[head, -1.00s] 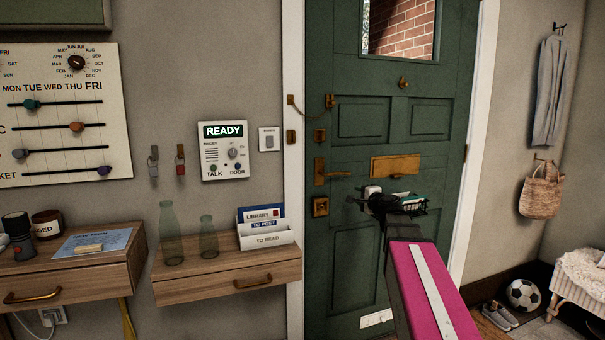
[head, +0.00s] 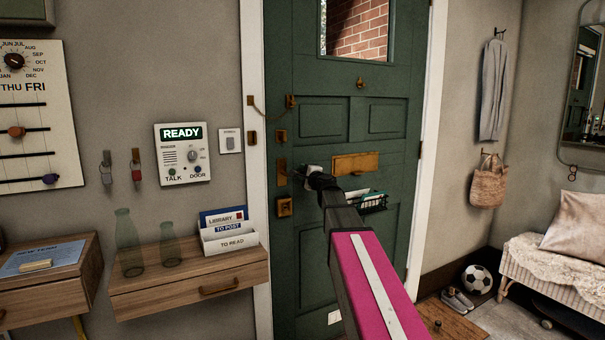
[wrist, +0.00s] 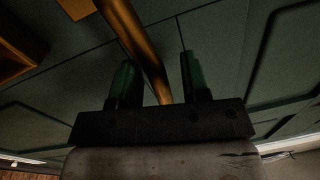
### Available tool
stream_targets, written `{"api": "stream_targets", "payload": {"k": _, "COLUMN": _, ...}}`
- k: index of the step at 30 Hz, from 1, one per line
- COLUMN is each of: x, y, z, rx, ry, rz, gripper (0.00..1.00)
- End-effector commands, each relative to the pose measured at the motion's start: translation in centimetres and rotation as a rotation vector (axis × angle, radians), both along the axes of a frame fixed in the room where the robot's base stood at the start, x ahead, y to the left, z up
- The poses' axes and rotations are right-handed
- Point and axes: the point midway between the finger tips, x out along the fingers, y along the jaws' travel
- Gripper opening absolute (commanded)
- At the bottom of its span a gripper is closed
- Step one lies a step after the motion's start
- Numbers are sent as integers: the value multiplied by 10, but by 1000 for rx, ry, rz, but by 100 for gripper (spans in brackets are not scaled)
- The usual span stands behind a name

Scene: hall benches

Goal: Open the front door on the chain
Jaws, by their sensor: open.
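The green front door (head: 322,230) appears shut in its white frame. A chain (head: 268,113) hangs slack between a brass fitting on the frame and one on the door's left edge. The brass lever handle's plate (head: 282,172) is on the door's left side; my gripper hides much of the lever in the head view. My gripper (head: 308,172) is at the lever. In the wrist view, the brass lever (wrist: 140,45) runs between the two open fingers (wrist: 157,70), apparently not clamped. A brass lock (head: 284,207) sits below the handle.
A wire basket (head: 372,202) hangs on the door under the brass letter plate (head: 357,163), beside my arm. A wooden drawer shelf (head: 190,287) with bottles stands left of the door. A bench (head: 520,265), football (head: 477,279) and shoes (head: 457,298) are at right.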

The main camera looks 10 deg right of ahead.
Motion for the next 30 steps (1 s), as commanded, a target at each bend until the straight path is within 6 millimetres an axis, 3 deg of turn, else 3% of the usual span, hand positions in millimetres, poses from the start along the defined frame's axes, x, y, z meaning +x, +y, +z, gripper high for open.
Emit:
{"api": "stream_targets", "payload": {"k": 3, "x": 12, "y": 4, "z": 1, "rx": 0, "ry": 0, "rz": 0, "gripper": 42}}
{"api": "stream_targets", "payload": {"k": 12, "x": 13, "y": 5, "z": 1, "rx": 0, "ry": 0, "rz": 0, "gripper": 42}}
{"api": "stream_targets", "payload": {"k": 16, "x": 13, "y": 5, "z": 1, "rx": 0, "ry": 0, "rz": 0, "gripper": 0}}
{"api": "stream_targets", "payload": {"k": 30, "x": 13, "y": 5, "z": -6, "rx": 73, "ry": 25, "rz": 1, "gripper": 0}}
